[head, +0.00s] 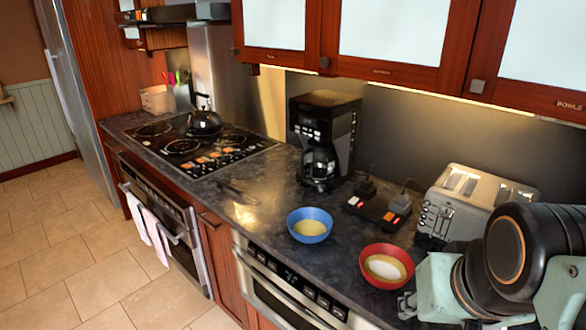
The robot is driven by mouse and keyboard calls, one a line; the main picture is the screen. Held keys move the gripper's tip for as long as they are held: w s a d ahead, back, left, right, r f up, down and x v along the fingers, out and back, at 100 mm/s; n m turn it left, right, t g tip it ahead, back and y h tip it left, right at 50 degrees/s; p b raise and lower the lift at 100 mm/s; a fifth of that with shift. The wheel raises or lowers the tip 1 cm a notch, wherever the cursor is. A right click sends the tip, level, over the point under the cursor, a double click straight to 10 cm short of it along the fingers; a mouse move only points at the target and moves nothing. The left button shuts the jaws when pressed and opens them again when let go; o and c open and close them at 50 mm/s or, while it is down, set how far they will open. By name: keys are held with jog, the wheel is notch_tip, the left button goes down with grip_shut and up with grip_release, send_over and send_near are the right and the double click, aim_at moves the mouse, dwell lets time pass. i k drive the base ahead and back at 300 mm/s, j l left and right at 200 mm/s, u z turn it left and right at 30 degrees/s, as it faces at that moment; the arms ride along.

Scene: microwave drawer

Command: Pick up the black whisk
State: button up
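A dark, thin object (237,189) lies on the dark countertop between the stove and the blue bowl in the head view. It looks like the black whisk, but it is small and blends with the counter, so its shape is hard to make out. Nothing holds it. My arm's links fill the lower right corner, well to the right of it. I cannot make out my gripper's fingers in this view.
A blue bowl (310,225) and a red bowl (387,265) stand near the counter's front edge. A kettle (204,119) stands on the stove (185,146). Cabinets hang above.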

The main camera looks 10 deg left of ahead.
aim_at(221, 183)
jog(key=u, duration=1.05)
jog(key=i+j+u, duration=0.1)
jog(key=i+u, duration=0.5)
jog(key=i, duration=0.75)
jog(key=i+j+z, duration=0.1)
jog(key=i, duration=0.65)
jog(key=i+j, duration=0.1)
jog(key=i, duration=0.65)
